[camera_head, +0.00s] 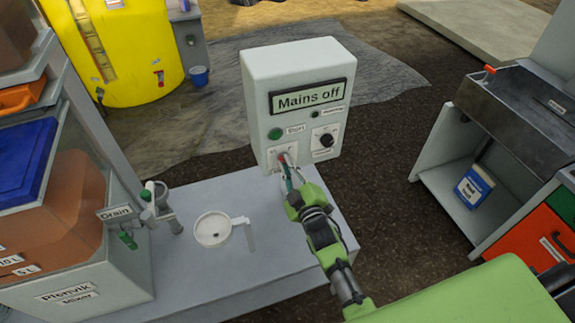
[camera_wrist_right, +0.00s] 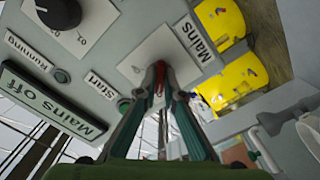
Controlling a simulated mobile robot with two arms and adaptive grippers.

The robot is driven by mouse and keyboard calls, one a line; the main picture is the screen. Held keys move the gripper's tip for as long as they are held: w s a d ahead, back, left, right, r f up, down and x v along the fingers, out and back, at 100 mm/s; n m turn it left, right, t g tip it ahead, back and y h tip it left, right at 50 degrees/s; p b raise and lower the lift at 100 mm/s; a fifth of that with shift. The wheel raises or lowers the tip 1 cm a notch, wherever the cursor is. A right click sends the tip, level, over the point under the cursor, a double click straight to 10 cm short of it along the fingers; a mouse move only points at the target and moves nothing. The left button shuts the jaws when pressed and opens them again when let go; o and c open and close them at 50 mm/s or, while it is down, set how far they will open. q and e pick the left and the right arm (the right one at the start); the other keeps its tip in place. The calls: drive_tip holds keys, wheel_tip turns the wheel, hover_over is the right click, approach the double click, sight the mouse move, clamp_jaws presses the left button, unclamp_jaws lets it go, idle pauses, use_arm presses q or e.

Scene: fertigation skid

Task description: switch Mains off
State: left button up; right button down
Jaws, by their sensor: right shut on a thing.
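The grey control box (camera_head: 297,72) stands on the bench, and its display (camera_head: 307,97) reads "Mains off". On its lower front is the red Mains switch (camera_head: 282,158). In the right wrist view the red switch (camera_wrist_right: 159,80) sits on a white plate beside the "Mains" label (camera_wrist_right: 194,37). My right gripper (camera_head: 288,172) is at the switch, its fingertips shut on the red handle; the fingers partly hide it. The green Start button (camera_head: 275,133) and a black rotary knob (camera_head: 326,140) are on the same face, clear of the gripper. My left gripper is not in view.
A drain valve (camera_head: 128,239) and tank stand farther left. A grey cabinet (camera_head: 450,165) is at right. Dark ground lies between bench and cabinet.

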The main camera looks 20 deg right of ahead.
drive_tip(key=shift+w+r, duration=0.1)
drive_tip(key=shift+r, duration=0.2)
drive_tip(key=c, duration=2.2)
unclamp_jaws()
drive_tip(key=shift+o, duration=0.2)
drive_tip(key=shift+f, duration=0.1)
drive_tip(key=shift+f, duration=0.15)
drive_tip(key=s, duration=1.2)
drive_tip(key=shift+d, duration=0.15)
